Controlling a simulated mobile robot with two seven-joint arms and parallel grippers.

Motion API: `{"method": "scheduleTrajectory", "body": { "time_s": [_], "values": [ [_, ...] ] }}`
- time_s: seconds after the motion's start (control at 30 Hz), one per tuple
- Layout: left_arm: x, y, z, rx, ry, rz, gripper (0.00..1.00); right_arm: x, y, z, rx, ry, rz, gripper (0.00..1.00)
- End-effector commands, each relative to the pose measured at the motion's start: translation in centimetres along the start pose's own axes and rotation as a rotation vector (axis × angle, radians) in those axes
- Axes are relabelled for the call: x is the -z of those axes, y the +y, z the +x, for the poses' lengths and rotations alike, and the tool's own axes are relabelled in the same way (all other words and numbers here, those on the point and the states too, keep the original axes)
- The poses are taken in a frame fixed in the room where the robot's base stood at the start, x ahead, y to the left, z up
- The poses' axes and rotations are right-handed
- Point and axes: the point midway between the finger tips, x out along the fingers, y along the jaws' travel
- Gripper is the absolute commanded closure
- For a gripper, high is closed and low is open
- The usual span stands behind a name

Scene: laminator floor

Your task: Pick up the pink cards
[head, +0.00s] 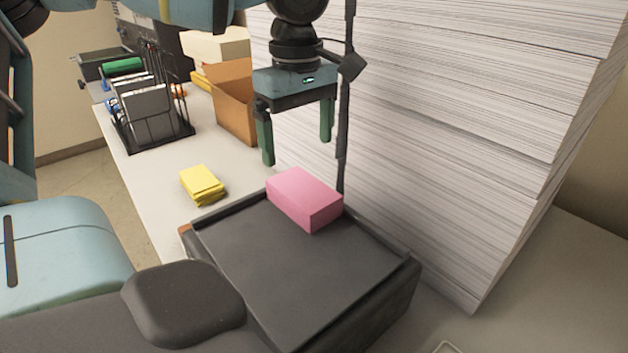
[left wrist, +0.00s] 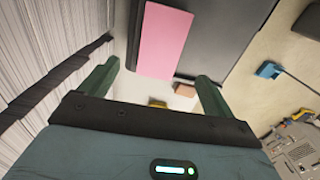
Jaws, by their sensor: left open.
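The pink cards (head: 304,198) form a neat block lying at the far end of a dark grey tray-like surface (head: 290,275). My left gripper (head: 298,148) is open and empty, pointing down above and slightly behind the pink cards, apart from them. In the left wrist view the pink cards (left wrist: 163,40) show beyond the fingertips of the left gripper (left wrist: 155,85), with nothing between the fingers. My right gripper is not in view.
A tall stack of white paper (head: 430,110) stands close behind and right of the gripper. A yellow pad stack (head: 202,185) lies on the white table (head: 160,190). A cardboard box (head: 236,100) and a black wire rack (head: 150,115) stand farther back.

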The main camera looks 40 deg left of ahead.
Motion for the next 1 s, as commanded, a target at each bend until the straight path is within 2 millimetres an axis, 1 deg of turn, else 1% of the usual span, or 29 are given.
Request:
{"method": "scheduleTrajectory", "body": {
  "time_s": [0.13,0.3,0.5,0.57,0.8,0.9,1.0],
  "values": [
    [0.0,0.0,0.8,0.002,0.0,0.0,0.11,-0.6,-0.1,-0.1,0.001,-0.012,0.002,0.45],
    [0.0,0.0,2.5,0.002,0.0,0.0,0.11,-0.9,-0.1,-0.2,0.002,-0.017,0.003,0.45],
    [0.0,0.0,3.0,0.001,0.0,0.0,0.11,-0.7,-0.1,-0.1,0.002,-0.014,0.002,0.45],
    [-0.1,0.0,3.6,0.004,0.0,0.001,0.11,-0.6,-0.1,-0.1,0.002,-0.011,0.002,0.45],
    [-0.2,0.1,6.9,0.002,0.0,0.001,0.11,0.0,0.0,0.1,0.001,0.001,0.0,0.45],
    [-0.2,0.1,7.7,0.001,-0.001,0.001,0.11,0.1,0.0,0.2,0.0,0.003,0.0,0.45],
    [-0.2,0.1,7.9,0.0,-0.001,0.001,0.11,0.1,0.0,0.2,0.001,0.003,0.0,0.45]
  ]
}}
